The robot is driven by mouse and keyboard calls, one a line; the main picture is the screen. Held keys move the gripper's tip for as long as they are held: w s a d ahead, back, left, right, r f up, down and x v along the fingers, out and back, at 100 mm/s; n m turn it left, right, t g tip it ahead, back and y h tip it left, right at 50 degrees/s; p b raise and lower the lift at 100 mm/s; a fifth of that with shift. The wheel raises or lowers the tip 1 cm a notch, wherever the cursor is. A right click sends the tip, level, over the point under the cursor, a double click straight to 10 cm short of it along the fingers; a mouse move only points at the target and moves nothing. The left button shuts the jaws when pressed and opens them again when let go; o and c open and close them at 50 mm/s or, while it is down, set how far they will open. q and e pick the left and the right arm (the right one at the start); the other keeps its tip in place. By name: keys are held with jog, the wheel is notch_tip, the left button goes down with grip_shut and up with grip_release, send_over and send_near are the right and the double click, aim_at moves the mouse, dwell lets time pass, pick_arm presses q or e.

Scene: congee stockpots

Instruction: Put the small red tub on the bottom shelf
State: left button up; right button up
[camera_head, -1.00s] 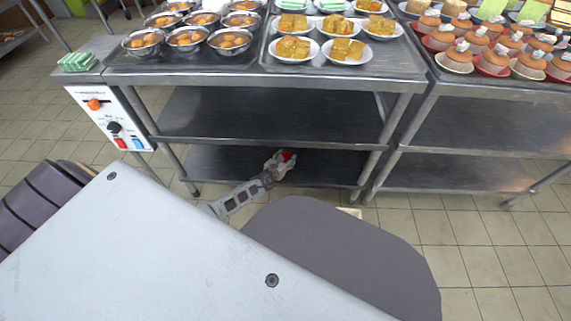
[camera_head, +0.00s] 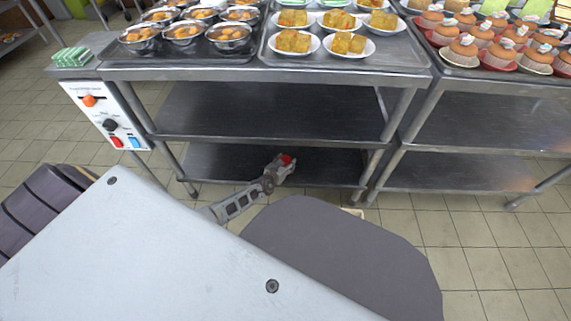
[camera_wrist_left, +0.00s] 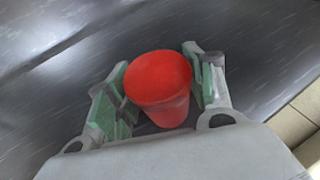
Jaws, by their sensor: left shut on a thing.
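The small red tub (camera_wrist_left: 158,82) sits between the fingers of my left gripper (camera_wrist_left: 163,92) in the left wrist view. The gripper is shut on it, a finger on each side. In the head view the left gripper (camera_head: 281,165) reaches in at the front of the bottom shelf (camera_head: 335,168) of the left steel table, and the tub (camera_head: 287,159) shows as a small red spot. Dark metal shelf surface lies below the tub in the wrist view. I cannot tell whether its base touches the shelf. My right gripper is not in view.
The middle shelf (camera_head: 250,112) hangs above the gripper and is bare. The visible bottom shelf around the gripper is clear. Table legs (camera_head: 377,150) stand to the right. Bowls, plates and cakes crowd the tabletops. A control box (camera_head: 105,115) is at the left.

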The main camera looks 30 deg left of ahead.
pick_arm(q)
jog(key=shift+f, duration=0.1)
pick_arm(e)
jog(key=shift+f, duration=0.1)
pick_arm(q)
jog(key=o, duration=1.1)
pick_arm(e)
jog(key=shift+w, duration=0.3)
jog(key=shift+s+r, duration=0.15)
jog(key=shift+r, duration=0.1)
pick_arm(q)
jog(key=shift+p+v, duration=0.95)
jog(key=shift+v, duration=0.65)
jog(key=shift+p+v, duration=0.45)
jog(key=shift+v, duration=0.35)
jog(key=p+v, duration=0.3)
jog(key=v, duration=0.4)
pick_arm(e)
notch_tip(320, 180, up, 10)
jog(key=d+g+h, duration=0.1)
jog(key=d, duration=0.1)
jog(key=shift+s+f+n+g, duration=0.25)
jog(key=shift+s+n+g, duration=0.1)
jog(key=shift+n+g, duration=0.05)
